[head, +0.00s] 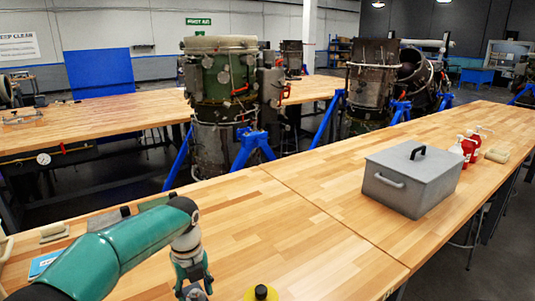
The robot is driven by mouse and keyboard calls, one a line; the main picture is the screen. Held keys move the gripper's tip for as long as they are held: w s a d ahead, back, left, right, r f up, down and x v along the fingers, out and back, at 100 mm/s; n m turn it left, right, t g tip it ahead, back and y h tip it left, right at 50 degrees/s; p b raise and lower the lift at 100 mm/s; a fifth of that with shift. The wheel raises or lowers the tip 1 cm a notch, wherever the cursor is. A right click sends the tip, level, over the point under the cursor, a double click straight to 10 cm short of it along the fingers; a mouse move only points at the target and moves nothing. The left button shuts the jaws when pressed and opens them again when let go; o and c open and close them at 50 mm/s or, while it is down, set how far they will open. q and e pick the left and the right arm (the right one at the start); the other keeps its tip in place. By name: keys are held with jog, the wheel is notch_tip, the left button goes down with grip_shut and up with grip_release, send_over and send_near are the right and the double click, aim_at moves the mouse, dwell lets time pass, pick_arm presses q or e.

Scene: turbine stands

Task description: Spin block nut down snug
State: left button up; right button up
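My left arm comes in from the lower left, and its gripper (194,288) points down over the wooden bench (330,235) near the bottom edge of the head view. Its fingertips are small and partly cut off, so I cannot tell whether it is open or shut. My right gripper is not in view. I cannot make out a block nut. A green and grey turbine unit (222,75) stands upright on a blue-legged stand (255,140) behind the bench. A second dark turbine unit (370,75) stands farther right.
A grey metal box (412,180) with a black lid handle stands on the bench at right. Red bottles (468,148) are behind it. A yellow object with a black top (261,292) is right of my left gripper. The bench middle is clear. Another bench (100,122) is farther back.

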pick_arm(q)
jog(key=shift+s, duration=0.1)
dwell(0.3)
jog(key=shift+p, duration=0.35)
jog(key=c, duration=0.7)
jog(key=o, duration=0.7)
